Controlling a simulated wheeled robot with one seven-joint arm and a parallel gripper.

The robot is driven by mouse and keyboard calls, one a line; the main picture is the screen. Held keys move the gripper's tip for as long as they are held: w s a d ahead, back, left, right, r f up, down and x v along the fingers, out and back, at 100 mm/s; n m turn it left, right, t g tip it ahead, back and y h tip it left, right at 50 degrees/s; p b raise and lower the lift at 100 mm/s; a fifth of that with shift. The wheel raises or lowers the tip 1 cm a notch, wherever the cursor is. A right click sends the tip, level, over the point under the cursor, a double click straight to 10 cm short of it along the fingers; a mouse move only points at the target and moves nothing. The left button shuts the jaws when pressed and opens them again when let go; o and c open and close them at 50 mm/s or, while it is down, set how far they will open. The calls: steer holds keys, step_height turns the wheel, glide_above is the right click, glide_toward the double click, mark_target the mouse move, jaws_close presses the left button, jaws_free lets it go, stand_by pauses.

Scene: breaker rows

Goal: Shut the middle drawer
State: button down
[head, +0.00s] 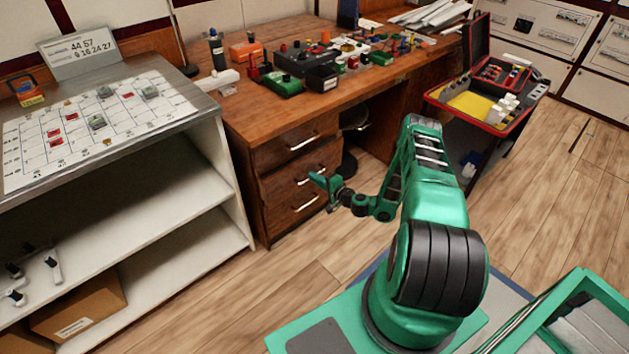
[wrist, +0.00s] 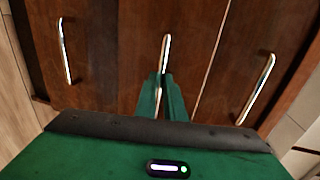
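The middle drawer (head: 285,185) is in the wooden desk's three-drawer stack and stands slightly out from the front. In the wrist view its brown front (wrist: 130,60) fills the centre, with a lighter edge line to its right. Its metal handle (wrist: 165,50) runs up and down the picture there. My gripper (head: 317,179) is at this handle. In the wrist view its green fingers (wrist: 161,82) lie close together on either side of the handle and appear shut on it. They hide part of the handle. The drawer's inside is not seen.
The top drawer's handle (wrist: 257,88) is right of my fingers in the wrist view, the bottom drawer's handle (wrist: 65,50) left. A white shelf unit (head: 170,200) stands left of the desk, a tool cart (head: 500,125) right. Wooden floor (head: 300,260) is clear before the drawers.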

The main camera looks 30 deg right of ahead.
steer(key=shift+r+x, duration=0.2)
steer(key=shift+x, duration=0.8)
steer(key=shift+r+x, duration=0.2)
steer(key=shift+x, duration=0.8)
steer(key=shift+w+a, duration=0.1)
steer(key=shift+a, duration=0.05)
steer(key=c, duration=1.9)
jaws_free()
steer(key=shift+f, duration=0.15)
steer(key=shift+o, duration=0.3)
glide_toward(307, 172)
steer(key=shift+s, duration=0.95)
